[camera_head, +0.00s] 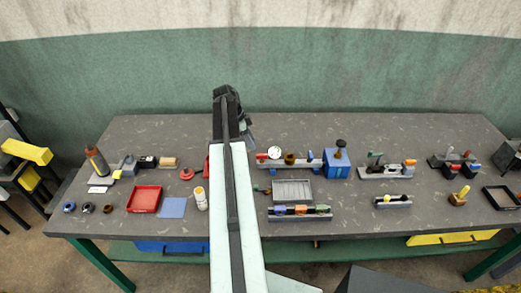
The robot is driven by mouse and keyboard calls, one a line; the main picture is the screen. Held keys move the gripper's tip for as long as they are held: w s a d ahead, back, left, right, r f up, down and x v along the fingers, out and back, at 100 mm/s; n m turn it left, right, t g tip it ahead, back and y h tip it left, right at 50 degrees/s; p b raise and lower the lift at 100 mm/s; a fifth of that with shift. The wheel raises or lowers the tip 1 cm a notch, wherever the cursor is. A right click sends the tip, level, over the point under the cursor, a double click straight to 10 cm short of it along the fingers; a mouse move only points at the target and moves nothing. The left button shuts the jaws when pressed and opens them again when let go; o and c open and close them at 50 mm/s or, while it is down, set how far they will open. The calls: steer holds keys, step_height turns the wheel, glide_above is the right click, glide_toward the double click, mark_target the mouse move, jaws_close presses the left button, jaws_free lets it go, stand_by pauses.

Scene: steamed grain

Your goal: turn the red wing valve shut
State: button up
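My arm reaches up the middle of the view over the bench. My gripper (248,133) is a small dark shape at its far end, mostly hidden by the arm, and I cannot tell whether it is open or shut. A red piece (207,166) shows at the left edge of my arm, partly hidden behind it; it may be the red wing valve. A small round red part (187,174) lies just left of it. Both are too small to make out wings or a handle position. My gripper appears apart from both.
The grey bench (330,135) has a clear back strip. Left are a red tray (144,199), a blue pad (173,208) and a white bottle (200,198). Right are a metal tray (292,192), a blue box (337,164) and several small fixtures. A green wall stands behind.

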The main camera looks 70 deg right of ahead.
mark_target(260, 155)
steer(key=b+x, duration=0.7)
steer(key=x, duration=0.1)
steer(key=shift+s+d, duration=0.25)
steer(key=shift+s, duration=0.1)
steer(key=shift+r, duration=0.1)
